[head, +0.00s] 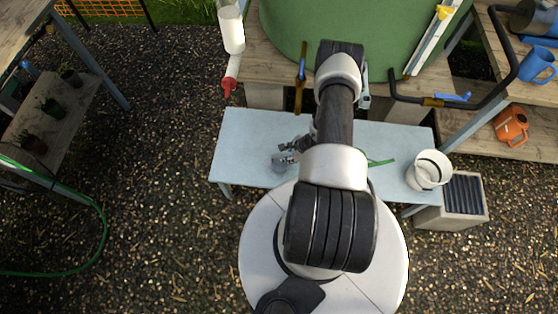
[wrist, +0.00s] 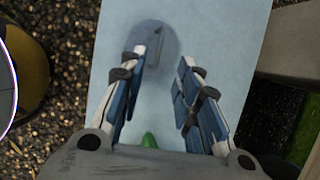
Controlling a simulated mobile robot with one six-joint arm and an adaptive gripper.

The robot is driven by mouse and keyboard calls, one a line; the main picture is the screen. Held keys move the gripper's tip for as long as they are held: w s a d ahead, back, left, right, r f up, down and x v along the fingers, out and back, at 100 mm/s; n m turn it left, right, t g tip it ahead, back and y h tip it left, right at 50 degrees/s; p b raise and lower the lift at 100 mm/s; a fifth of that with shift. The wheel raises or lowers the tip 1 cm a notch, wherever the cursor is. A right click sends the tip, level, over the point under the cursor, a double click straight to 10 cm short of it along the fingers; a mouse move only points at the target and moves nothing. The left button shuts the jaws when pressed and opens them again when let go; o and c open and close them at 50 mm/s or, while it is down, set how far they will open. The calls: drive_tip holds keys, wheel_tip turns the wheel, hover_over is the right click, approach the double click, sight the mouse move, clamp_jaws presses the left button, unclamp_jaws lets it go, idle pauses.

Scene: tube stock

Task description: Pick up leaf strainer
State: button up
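My gripper (head: 292,147) is low over the pale blue bench, left of my arm in the head view. In the wrist view my gripper (wrist: 166,62) has its fingers apart, with nothing held between them. A grey round thing (head: 284,161), probably the leaf strainer, lies on the bench close by the fingers. In the wrist view a grey disc (wrist: 155,45) shows beyond and between the fingertips; I cannot tell whether contact is made. A thin green piece (head: 380,162) lies right of my arm, and a green tip (wrist: 149,140) shows between the finger bases. My arm hides the middle of the bench.
A white bucket (head: 428,170) stands at the right end of the pale blue bench (head: 245,130). A green tank (head: 370,25) stands behind. A white pipe with a red end (head: 229,86) hangs at the back left. The bench's left end is clear.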

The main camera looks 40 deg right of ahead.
drive_tip(key=x, duration=0.3)
drive_tip(key=shift+b, duration=0.4)
drive_tip(key=b, duration=0.3)
hover_over(280, 163)
wheel_tip(280, 163, down, 5)
drive_tip(key=shift+r, duration=0.3)
drive_tip(key=shift+c, duration=0.5)
clamp_jaws()
